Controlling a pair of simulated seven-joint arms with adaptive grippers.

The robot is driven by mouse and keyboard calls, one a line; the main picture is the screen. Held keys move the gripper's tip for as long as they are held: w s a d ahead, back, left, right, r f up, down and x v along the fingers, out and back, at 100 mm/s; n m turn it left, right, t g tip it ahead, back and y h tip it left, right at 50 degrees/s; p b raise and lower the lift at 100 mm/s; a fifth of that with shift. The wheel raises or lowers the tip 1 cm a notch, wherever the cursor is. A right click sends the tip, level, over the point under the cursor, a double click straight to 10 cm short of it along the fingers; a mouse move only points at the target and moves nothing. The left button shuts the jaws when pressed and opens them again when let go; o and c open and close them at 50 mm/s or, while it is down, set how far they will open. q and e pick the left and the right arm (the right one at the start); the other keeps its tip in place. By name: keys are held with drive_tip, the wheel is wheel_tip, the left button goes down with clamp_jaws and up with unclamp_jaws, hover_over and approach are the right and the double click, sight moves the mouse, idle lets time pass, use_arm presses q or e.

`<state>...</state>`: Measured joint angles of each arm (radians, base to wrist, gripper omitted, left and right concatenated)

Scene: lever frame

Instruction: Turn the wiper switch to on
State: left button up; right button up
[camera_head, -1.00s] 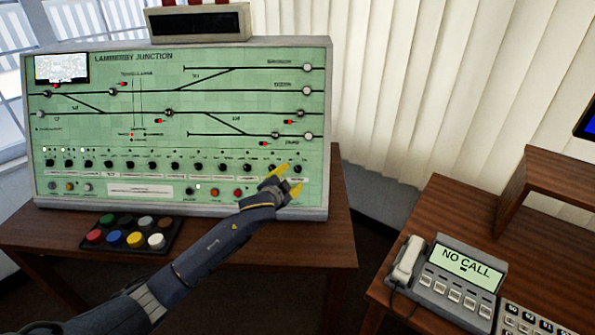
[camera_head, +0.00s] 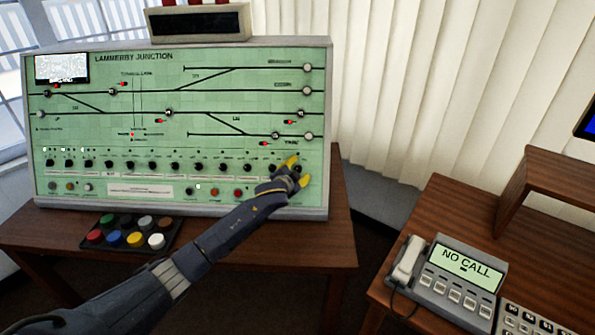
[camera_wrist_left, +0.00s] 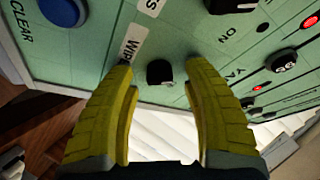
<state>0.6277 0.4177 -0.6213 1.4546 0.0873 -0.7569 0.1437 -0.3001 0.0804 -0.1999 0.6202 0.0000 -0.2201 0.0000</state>
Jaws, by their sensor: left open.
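The wiper switch (camera_wrist_left: 160,73) is a small black round knob on the green panel. A white label (camera_wrist_left: 130,43) reading "WIP" is beside it, partly cut off by a finger. In the head view the knob (camera_head: 297,168) is at the lower right end of the panel's row of black knobs. My left gripper (camera_head: 298,171) has yellow fingers and is open. In the wrist view its fingers (camera_wrist_left: 159,70) stand one on each side of the knob, with a visible gap to it on both sides. Whether the fingertips touch the panel I cannot tell. My right gripper is not in view.
The green track panel (camera_head: 235,130) stands on a brown wooden table (camera_head: 270,255). A black tray of coloured buttons (camera_head: 170,240) lies in front of it. A blue button (camera_wrist_left: 63,10) shows near the left finger. A phone unit (camera_head: 455,285) sits on the right-hand desk.

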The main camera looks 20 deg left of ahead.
use_arm(q)
drive_tip(key=shift+o, duration=0.2)
clamp_jaws()
idle(0.4)
